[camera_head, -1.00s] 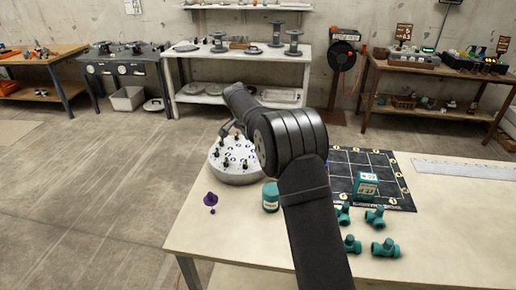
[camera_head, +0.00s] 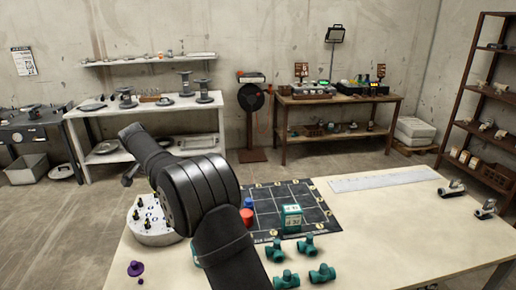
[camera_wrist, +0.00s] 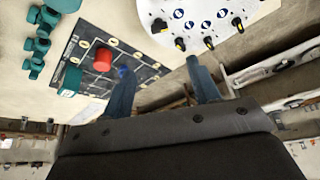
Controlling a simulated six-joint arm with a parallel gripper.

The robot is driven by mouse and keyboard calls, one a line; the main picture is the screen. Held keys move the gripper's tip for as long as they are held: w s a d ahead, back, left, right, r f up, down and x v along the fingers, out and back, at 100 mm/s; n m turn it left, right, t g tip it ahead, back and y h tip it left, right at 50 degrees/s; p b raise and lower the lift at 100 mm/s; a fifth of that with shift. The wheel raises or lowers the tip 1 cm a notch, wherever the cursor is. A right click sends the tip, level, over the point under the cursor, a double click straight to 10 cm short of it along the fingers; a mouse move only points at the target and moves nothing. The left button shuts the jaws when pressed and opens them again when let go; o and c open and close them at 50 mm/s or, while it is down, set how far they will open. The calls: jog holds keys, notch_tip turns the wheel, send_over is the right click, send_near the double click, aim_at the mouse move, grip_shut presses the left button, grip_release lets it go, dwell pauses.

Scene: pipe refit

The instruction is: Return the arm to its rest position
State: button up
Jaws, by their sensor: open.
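My gripper (camera_wrist: 158,66) shows in the wrist view with its two blue-grey fingers spread apart and nothing between them. The fingers point toward the edge of the round white disc (camera_wrist: 205,18) and the tabletop. In the head view my arm stretches up and left over the near table (camera_head: 400,225), and its bulky dark joint covers part of the tabletop. The gripper's fingers cannot be made out clearly there. The white disc (camera_head: 150,228) with several black-and-yellow pegs stands just left of my arm.
A black grid mat (camera_head: 318,218) carries a teal box (camera_head: 291,218); a red cylinder (camera_head: 246,216) and blue piece (camera_head: 249,203) are near its left edge. Several teal pipe fittings (camera_head: 322,273) lie in front. A purple piece (camera_head: 135,268) is at left. The table's right side has free room.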

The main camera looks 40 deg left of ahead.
jog(key=x, duration=1.6)
jog(key=shift+w+f, duration=0.25)
jog(key=shift+r, duration=0.1)
jog(key=v, duration=1.7)
jog(key=x, duration=1.7)
jog(key=n+y, duration=0.1)
jog(key=n, duration=0.2)
jog(key=shift+d, duration=0.1)
jog(key=n, duration=0.2)
jog(key=n+g+y, duration=0.1)
jog(key=n, duration=0.1)
jog(key=shift+w+n+y, duration=0.15)
jog(key=shift+n+y, duration=0.15)
jog(key=shift+n, duration=0.1)
jog(key=v, duration=0.7)
jog(key=shift+r+g, duration=0.3)
jog(key=shift+o, duration=0.5)
jog(key=shift+w+d, duration=0.1)
jog(key=shift+d, duration=0.05)
